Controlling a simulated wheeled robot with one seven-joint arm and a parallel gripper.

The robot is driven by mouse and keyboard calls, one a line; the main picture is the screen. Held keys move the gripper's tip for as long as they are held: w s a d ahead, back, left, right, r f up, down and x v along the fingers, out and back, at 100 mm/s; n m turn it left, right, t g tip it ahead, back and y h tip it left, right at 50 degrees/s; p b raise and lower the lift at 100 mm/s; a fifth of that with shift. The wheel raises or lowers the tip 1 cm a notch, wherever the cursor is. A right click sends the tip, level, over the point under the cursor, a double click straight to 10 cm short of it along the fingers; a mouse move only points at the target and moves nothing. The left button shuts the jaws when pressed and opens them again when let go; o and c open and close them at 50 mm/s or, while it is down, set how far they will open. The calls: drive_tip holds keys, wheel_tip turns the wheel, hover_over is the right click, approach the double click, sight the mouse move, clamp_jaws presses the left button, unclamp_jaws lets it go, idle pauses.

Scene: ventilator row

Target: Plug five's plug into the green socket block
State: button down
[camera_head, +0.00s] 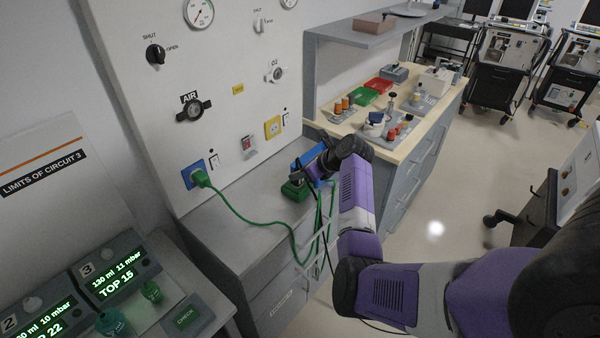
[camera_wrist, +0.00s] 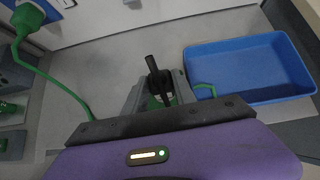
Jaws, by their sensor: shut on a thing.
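My gripper (camera_wrist: 160,98) is shut on a black plug (camera_wrist: 152,66), which sticks up between the fingers in the wrist view. In the head view my gripper (camera_head: 303,178) is low over the grey counter, at the green socket block (camera_head: 293,191). Green (camera_wrist: 157,103) shows below the black plug between the fingers. I cannot tell whether the plug is seated in the block or just above it. A thin black cord (camera_head: 327,240) hangs near my gripper. No number is readable on the plug.
A green plug (camera_head: 201,178) sits in the blue wall socket (camera_head: 191,173); its green cord (camera_head: 250,221) runs across the counter and over the front edge. A blue tray (camera_wrist: 245,92) lies right of my gripper. A yellow wall socket (camera_head: 272,127) is above the counter.

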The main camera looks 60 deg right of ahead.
drive_tip(key=shift+s+a+f, duration=0.1)
drive_tip(key=shift+f, duration=0.15)
drive_tip(key=c, duration=0.9)
unclamp_jaws()
drive_tip(key=shift+c, duration=0.2)
drive_tip(key=shift+r, duration=0.1)
drive_tip(key=v, duration=0.7)
drive_tip(key=shift+s+r, duration=0.25)
